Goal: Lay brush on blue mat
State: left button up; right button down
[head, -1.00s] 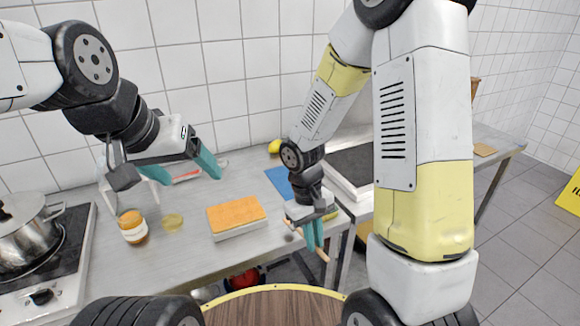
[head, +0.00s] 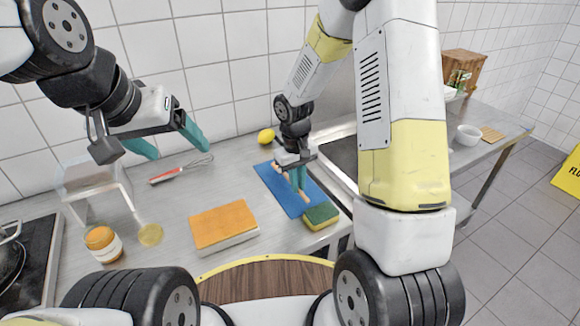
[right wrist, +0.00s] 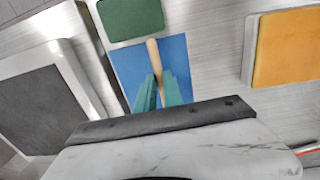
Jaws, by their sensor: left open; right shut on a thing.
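The brush is seen mainly as a light wooden handle (right wrist: 154,57) in the right wrist view; its head is hard to make out. My right gripper (head: 298,180) is shut on the brush, with the handle sticking out past the teal fingers. The right gripper and brush are over the blue mat (head: 268,179), which also shows in the right wrist view (right wrist: 180,55). I cannot tell if the brush touches the mat. My left gripper (head: 168,142) is open and empty, above the counter at the left.
A green and yellow sponge (head: 321,216) is at the mat's near right corner. An orange-topped block (head: 223,223), a jar (head: 103,244), a yellow disc (head: 150,235), a red-handled whisk (head: 180,170) and a lemon (head: 266,136) are on the counter. A clear stand (head: 88,180) is at left.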

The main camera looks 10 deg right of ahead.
aim_at(278, 170)
jog(key=w, duration=0.5)
jog(key=shift+f, duration=0.3)
jog(key=shift+s+d+f, duration=0.1)
jog(key=shift+s+f, duration=0.1)
jog(key=shift+f, duration=1.5)
jog(key=c, duration=1.5)
grip_release()
jog(key=shift+f, duration=0.1)
